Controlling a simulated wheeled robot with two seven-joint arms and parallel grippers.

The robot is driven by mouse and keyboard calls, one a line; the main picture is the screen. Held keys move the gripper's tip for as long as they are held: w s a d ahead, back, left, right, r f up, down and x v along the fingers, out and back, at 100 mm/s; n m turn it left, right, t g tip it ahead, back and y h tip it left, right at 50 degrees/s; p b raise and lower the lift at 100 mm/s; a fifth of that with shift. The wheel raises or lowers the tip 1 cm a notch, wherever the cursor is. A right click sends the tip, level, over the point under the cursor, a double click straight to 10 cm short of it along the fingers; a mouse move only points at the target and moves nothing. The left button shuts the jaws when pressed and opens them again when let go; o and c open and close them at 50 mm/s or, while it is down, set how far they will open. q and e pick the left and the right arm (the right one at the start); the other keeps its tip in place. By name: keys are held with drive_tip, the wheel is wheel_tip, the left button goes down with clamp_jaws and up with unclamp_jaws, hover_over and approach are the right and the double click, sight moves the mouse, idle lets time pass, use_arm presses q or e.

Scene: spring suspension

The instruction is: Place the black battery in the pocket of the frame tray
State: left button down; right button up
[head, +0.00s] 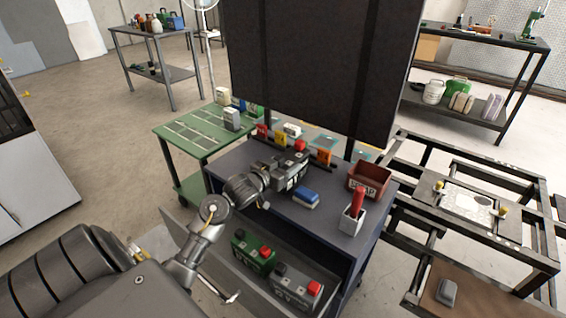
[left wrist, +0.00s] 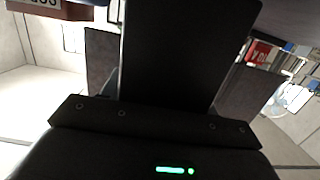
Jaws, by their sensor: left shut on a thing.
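The black battery (head: 293,174) is above or on the dark top of the cart, near its back edge; I cannot tell whether it touches the top. My left gripper (head: 279,180) reaches it from the left and is shut on it. In the left wrist view the battery (left wrist: 185,50) is a large black block between the two grey fingers. The frame at the right is dark metal with a brown tray (head: 483,300) low in it. A grey rounded thing (head: 447,293) lies on that tray. I cannot make out the pocket clearly. My right gripper is not in view.
The dark cart (head: 245,160) holds a blue block (head: 306,197), a red scrap bin (head: 370,179) and a white cup (head: 351,220) with a red-handled tool. Dark frame bars (head: 480,245) surround the tray.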

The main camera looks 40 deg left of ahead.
use_arm(q)
drive_tip(key=shift+a+f, duration=0.1)
drive_tip(key=shift+f, duration=0.5)
drive_tip(key=c, duration=0.8)
unclamp_jaws()
drive_tip(key=shift+f, duration=0.35)
drive_tip(key=shift+c, duration=0.2)
drive_tip(key=o, duration=0.4)
drive_tip(key=shift+s+r, duration=0.1)
